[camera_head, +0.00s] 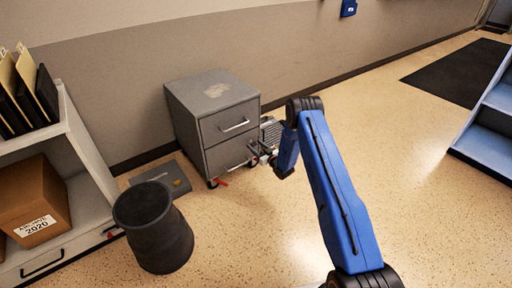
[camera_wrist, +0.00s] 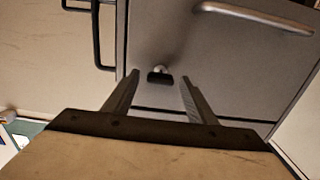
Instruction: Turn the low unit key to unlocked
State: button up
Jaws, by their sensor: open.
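The low unit is a grey two-drawer cabinet (camera_head: 215,150) against the wall, with silver handles. In the wrist view, its grey front (camera_wrist: 222,65) fills the centre and right. A small key (camera_wrist: 160,79) with a dark bow sits in a round silver lock on that front. The bow lies across the picture, roughly level. My gripper (camera_wrist: 159,84) is open, with one finger to each side of the key and no visible contact. In the head view, my gripper (camera_head: 262,155) is by the cabinet's front right; the key cannot be made out there.
A silver handle (camera_wrist: 265,16) is at the wrist view's upper right, and dark bars (camera_wrist: 97,35) are at upper left. A dark bin (camera_head: 155,228) stands left of the cabinet, beside a shelf unit (camera_head: 85,205). The floor at right is mostly clear towards a blue unit (camera_head: 488,150).

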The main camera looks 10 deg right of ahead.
jog(key=c, duration=1.1)
jog(key=n, duration=0.4)
jog(key=shift+a+n, duration=0.1)
jog(key=shift+n, duration=0.3)
jog(key=n, duration=0.4)
jog(key=shift+s+f+n, duration=0.1)
jog(key=shift+n, duration=0.2)
jog(key=shift+a+f+n, duration=0.1)
jog(key=shift+n, duration=2)
jog(key=shift+a+f+n, duration=0.1)
jog(key=shift+n, duration=2)
